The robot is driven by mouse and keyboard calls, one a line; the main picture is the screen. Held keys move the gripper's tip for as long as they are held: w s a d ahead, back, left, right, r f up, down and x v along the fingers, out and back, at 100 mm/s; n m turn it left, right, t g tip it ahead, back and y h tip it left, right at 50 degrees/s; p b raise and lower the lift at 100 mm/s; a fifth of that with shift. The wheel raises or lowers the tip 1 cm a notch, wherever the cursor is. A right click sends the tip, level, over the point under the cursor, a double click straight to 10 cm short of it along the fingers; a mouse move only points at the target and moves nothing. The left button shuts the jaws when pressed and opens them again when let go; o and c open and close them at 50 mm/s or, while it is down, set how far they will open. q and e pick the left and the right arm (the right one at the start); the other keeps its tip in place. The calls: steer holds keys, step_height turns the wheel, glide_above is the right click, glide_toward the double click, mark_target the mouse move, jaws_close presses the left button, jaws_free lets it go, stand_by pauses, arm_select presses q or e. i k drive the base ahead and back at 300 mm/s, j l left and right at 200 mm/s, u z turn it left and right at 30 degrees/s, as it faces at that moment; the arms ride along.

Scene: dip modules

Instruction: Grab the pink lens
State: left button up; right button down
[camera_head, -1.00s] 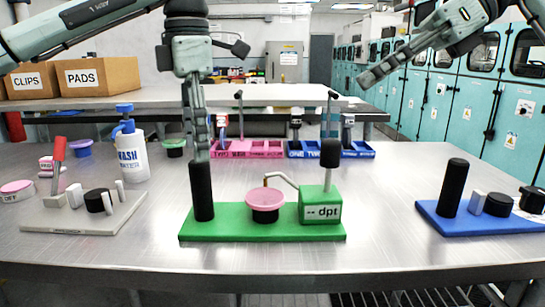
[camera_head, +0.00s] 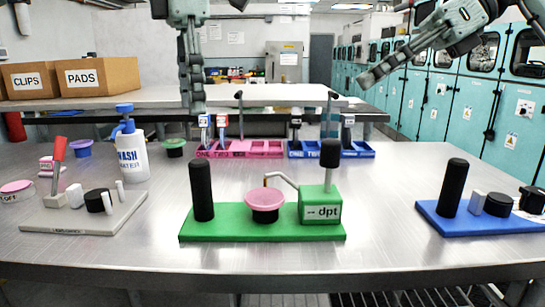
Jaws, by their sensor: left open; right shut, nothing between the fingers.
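A pink lens (camera_head: 265,199) sits like a round cap on a dark round holder on the green module (camera_head: 225,227), at the middle of the table. Beside it on the same board are a black upright cylinder (camera_head: 202,192) and a green block marked "dpt" (camera_head: 320,206) with a bent arm reaching toward the lens. My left gripper (camera_head: 193,110) is open and empty, pointing down, above and behind the black cylinder, apart from it. My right gripper (camera_head: 366,82) is shut and empty, high at the right, far from the module.
A grey module with a red lever (camera_head: 128,209) and a wash bottle (camera_head: 131,153) stand left. A blue module (camera_head: 480,224) lies right. Pink (camera_head: 262,154) and blue (camera_head: 360,154) trays stand behind. A pink-topped round item (camera_head: 16,186) sits far left. Bare table shows between the modules.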

mark_target(261, 199)
steer(key=k, duration=1.5)
